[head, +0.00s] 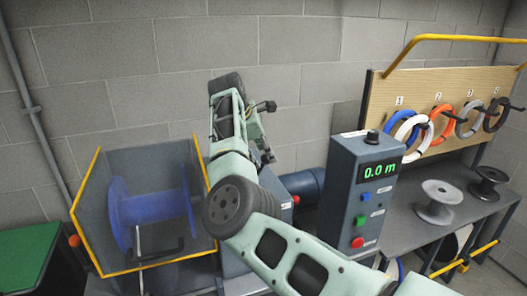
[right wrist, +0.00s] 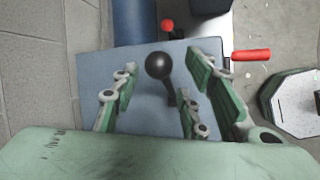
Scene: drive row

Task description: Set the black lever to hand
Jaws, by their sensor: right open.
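The black lever (right wrist: 160,66) shows in the right wrist view as a round ball knob on a short dark stem. It rises from the flat top of a blue-grey housing (right wrist: 95,75). My right gripper (right wrist: 158,78) is open, with its green-padded fingers on both sides of the knob and a gap to each side. I cannot tell whether any finger touches the stem. In the head view my right gripper (head: 263,150) hangs above the housing behind my own arm, and the lever is hidden there. No hand or other marking on the housing is readable. My left gripper is not in view.
A red ball knob (right wrist: 167,24) and a red handle (right wrist: 251,55) lie close beyond the housing. In the head view, a control box (head: 345,205) reading 0.0 m stands right of my arm. A blue reel (head: 150,208) sits in a yellow-edged guard at left.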

